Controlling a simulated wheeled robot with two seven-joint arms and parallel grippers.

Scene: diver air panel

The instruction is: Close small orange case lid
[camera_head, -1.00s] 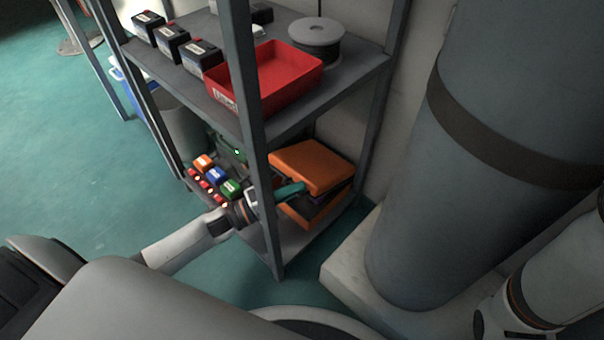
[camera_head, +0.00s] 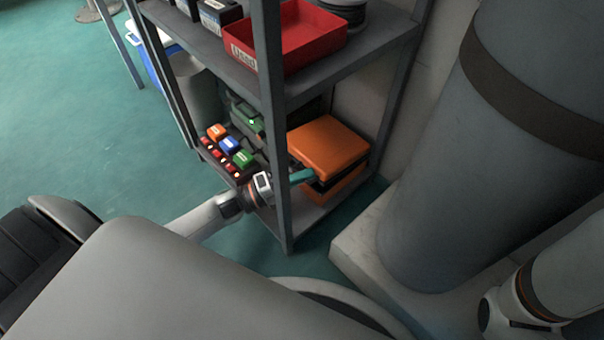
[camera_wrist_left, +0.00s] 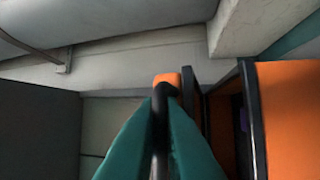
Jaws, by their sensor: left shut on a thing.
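The small orange case sits on the lower shelf at its right end. Its orange lid (camera_head: 328,146) is tilted above the orange base (camera_head: 340,187), with a dark gap between them. My left gripper (camera_head: 302,176) reaches in past the front shelf post, its teal fingers at the lid's near edge. In the left wrist view the fingers (camera_wrist_left: 160,105) are shut on a dark edge of the lid, whose orange end (camera_wrist_left: 167,79) shows beyond them. The case base (camera_wrist_left: 290,120) is at the right there, with a shadowed opening beside it. My right gripper is out of view.
The grey front post (camera_head: 273,120) stands close to my left wrist. A red bin (camera_head: 290,45) is on the shelf above. Small coloured boxes (camera_head: 230,146) and a green case (camera_head: 248,115) lie left of the post. A large grey cylinder (camera_head: 450,170) stands at right.

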